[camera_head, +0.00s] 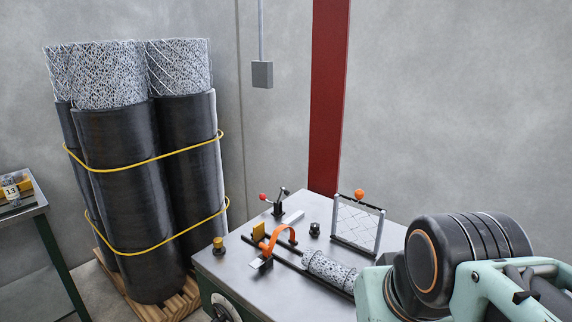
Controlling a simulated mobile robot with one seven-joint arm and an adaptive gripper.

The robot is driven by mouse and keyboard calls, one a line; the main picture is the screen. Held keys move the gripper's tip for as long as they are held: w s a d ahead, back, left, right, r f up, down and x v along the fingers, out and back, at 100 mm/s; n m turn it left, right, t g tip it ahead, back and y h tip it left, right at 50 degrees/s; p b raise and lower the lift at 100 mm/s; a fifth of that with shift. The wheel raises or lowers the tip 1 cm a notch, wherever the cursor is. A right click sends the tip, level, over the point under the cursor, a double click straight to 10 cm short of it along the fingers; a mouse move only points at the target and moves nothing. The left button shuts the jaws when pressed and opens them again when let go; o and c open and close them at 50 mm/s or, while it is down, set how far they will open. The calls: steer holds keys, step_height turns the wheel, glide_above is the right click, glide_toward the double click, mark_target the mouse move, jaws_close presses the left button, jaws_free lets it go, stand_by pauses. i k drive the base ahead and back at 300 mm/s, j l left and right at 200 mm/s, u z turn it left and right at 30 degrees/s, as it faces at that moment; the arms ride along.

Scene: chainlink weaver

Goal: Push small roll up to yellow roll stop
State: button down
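The small roll (328,268) is a short bundle of grey chain-link mesh. It lies on its side along two dark rails on the metal table. The yellow roll stop (259,231) is a small upright yellow plate at the upper left end of the rails. An orange curved strap or lever (280,237) stands between the stop and the roll, and a clear gap separates roll and stop. My arm fills the lower right and may hide the roll's right side. My gripper is not in view.
The metal table (225,268) also bears a framed mesh panel (358,224) with an orange knob, a red-tipped lever (275,204), a small black knob (314,229) and a yellow-topped post (218,245). Large strapped rolls (130,190) stand on a pallet (165,305) at left.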

mark_target(343, 276)
steer(key=i+j+z, duration=0.6)
steer(key=j, duration=0.2)
steer(key=k+l, duration=0.05)
steer(key=k, duration=0.05)
